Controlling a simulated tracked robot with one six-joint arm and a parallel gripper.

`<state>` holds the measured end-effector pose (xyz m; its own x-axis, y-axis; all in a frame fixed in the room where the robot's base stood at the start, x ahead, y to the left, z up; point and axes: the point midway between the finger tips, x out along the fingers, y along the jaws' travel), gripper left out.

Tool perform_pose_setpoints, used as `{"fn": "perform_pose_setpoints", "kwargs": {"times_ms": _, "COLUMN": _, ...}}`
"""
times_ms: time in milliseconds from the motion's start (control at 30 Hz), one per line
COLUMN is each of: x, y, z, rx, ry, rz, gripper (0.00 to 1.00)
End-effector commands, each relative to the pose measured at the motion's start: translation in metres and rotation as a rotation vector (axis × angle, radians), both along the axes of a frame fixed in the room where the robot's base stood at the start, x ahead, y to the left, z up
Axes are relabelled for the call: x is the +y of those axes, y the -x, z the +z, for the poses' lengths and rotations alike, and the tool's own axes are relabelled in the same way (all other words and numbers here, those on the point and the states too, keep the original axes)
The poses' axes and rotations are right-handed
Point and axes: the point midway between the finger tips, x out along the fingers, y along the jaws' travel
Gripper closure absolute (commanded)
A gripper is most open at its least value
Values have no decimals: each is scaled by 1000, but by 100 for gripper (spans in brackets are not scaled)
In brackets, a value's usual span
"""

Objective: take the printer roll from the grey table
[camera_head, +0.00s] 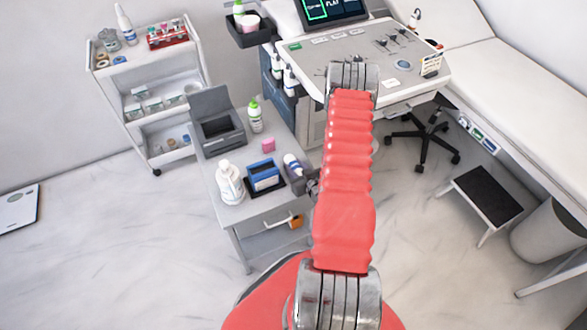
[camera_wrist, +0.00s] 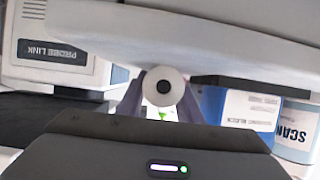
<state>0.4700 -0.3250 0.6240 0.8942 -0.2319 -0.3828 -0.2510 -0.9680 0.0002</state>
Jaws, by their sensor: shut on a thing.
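The printer roll (camera_wrist: 173,80) is a small white roll with a dark core, seen end-on in the middle of the wrist view. My gripper (camera_wrist: 163,92) is shut on it, with a greyish finger at each side. In the head view the grey table (camera_head: 221,190) stands left of my red arm. The far end of my arm is near the table's right side there, and I cannot make out the roll behind it. Whether the roll touches the table I cannot tell.
The table holds a white bottle (camera_head: 230,183), a blue box (camera_head: 264,175), a pink block (camera_head: 268,145), a green-capped bottle (camera_head: 255,117) and a grey device (camera_head: 217,128). A white probe box (camera_wrist: 60,58) and a scan-labelled container (camera_wrist: 293,133) flank my gripper. A console (camera_head: 400,60) stands behind.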

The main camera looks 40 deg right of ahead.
Motion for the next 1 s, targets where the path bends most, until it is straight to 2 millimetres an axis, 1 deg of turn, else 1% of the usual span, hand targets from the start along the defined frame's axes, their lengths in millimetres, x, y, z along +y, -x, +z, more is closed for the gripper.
{"fn": "perform_pose_setpoints", "kwargs": {"times_ms": 167, "x": 0, "y": 0, "z": 1, "rx": 0, "ry": 0, "rz": 0, "gripper": 93}}
{"fn": "perform_pose_setpoints", "kwargs": {"times_ms": 367, "x": -1, "y": 0, "z": 11, "rx": -2, "ry": 2, "rz": -1, "gripper": 93}}
{"fn": "perform_pose_setpoints", "kwargs": {"times_ms": 567, "x": -1, "y": 0, "z": 34, "rx": -2, "ry": 2, "rz": -1, "gripper": 93}}
{"fn": "perform_pose_setpoints", "kwargs": {"times_ms": 800, "x": -1, "y": 0, "z": 68, "rx": -2, "ry": 3, "rz": 0, "gripper": 93}}
{"fn": "perform_pose_setpoints", "kwargs": {"times_ms": 1000, "x": -1, "y": 0, "z": 90, "rx": -2, "ry": 1, "rz": 0, "gripper": 93}}
